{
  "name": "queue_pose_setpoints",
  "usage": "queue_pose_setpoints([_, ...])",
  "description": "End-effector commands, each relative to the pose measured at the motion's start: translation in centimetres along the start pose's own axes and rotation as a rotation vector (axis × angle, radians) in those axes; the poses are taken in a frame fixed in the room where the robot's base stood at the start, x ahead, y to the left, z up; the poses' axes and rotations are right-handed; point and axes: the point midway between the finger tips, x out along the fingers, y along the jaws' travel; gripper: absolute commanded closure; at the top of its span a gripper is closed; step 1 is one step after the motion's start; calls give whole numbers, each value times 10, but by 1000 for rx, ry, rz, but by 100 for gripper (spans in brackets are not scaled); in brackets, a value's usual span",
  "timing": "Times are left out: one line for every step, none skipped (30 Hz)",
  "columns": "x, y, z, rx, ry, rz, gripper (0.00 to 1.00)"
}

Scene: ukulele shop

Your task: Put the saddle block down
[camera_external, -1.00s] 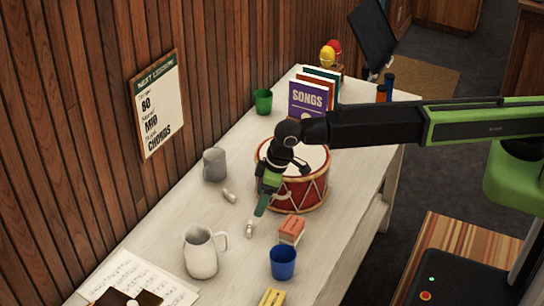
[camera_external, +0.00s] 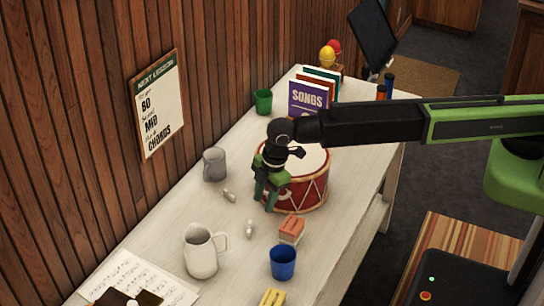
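A small salmon-orange block (camera_external: 291,230) with a dip in its top rests on the table (camera_external: 180,219), behind the blue cup; it may be the saddle block, but I cannot be sure. My gripper (camera_external: 265,198) points down at the front left side of the red drum (camera_external: 308,192), above and left of the orange block and apart from it. Its two green fingers are spread, with a gap between them. I see nothing held in the gap, though the view is small and the drum lies behind.
A blue cup (camera_external: 283,262), a white pitcher (camera_external: 201,252) and a grey mug (camera_external: 214,164) stand around the work area. Two small pale pieces (camera_external: 229,195) (camera_external: 250,229) lie between them. Songbooks (camera_external: 308,98) and a green cup (camera_external: 263,101) stand farther back. The table's left middle has bare room.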

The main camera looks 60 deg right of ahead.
Motion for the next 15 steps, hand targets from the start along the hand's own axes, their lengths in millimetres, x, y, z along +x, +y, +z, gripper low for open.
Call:
queue_pose_setpoints([-4, 6, -8, -151, -20, -22, 64])
queue_pose_setpoints([-6, 8, -11, -253, -32, -38, 64])
queue_pose_setpoints([-10, 12, -14, -379, -45, -61, 64])
queue_pose_setpoints([-13, 14, -16, -468, -52, -78, 64])
queue_pose_setpoints([-17, 17, -19, -550, -57, -97, 64])
queue_pose_setpoints([-22, 22, -22, -647, -63, -121, 64])
queue_pose_setpoints([-26, 26, -26, -712, -65, -138, 64])
queue_pose_setpoints([-32, 31, -29, -771, -67, -156, 64])
queue_pose_setpoints([-42, 39, -35, -820, -69, -176, 64])
queue_pose_setpoints([-46, 44, -38, -817, -70, -183, 64])
queue_pose_setpoints([-49, 47, -39, -811, -70, -183, 64])
queue_pose_setpoints([-52, 50, -38, -807, -69, -182, 64])
queue_pose_setpoints([-53, 50, -36, -804, -69, -182, 64])
queue_pose_setpoints([-54, 51, -35, -803, -69, -181, 64])
queue_pose_setpoints([-54, 51, -34, -801, -69, -181, 64])
